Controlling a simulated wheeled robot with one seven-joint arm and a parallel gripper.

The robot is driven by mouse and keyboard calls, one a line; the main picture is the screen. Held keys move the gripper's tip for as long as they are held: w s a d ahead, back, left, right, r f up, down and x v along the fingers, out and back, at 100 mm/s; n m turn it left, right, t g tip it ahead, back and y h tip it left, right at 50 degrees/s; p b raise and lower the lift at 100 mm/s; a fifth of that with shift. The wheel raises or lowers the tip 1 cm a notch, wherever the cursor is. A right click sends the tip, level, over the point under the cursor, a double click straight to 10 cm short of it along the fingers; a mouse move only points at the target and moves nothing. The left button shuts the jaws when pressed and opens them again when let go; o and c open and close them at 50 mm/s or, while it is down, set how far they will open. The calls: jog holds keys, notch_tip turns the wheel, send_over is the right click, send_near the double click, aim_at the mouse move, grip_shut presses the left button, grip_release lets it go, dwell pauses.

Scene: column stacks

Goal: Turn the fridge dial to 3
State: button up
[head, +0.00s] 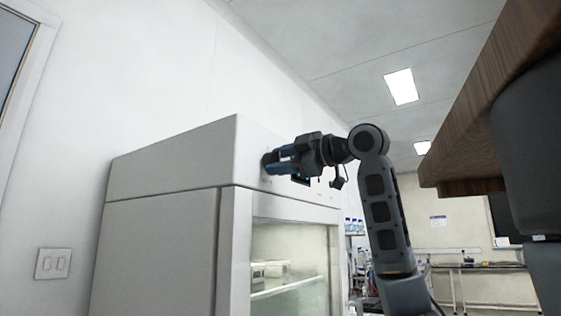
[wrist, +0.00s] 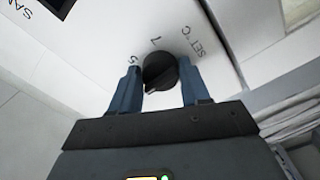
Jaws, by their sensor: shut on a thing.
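The fridge (head: 160,238) is a tall white cabinet with a glass door, left of centre in the head view. Its black round dial (wrist: 160,72) sits on the white upper panel, with printed marks 5, 7 and SET °C around its top side in the wrist view. A small light pointer mark shows at the dial's lower left in that view. The 3 is not visible. My gripper (wrist: 158,66) has its two blue fingers on opposite sides of the dial, shut on it. In the head view my gripper (head: 276,161) reaches the upper panel from the right, and the dial is mostly hidden.
The glass door (head: 291,262) lies just below the panel. A wooden overhang (head: 485,110) stands at the right of the head view, clear of the gripper. Bottles (head: 354,226) and a bench (head: 470,268) are further back. A wall switch (head: 53,263) is at the left.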

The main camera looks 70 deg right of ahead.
jog(key=shift+f, duration=0.1)
jog(key=o, duration=1)
jog(key=shift+o, duration=0.2)
jog(key=b+v, duration=0.1)
jog(key=v, duration=0.6)
jog(key=shift+s, duration=0.4)
jog(key=shift+a, duration=0.1)
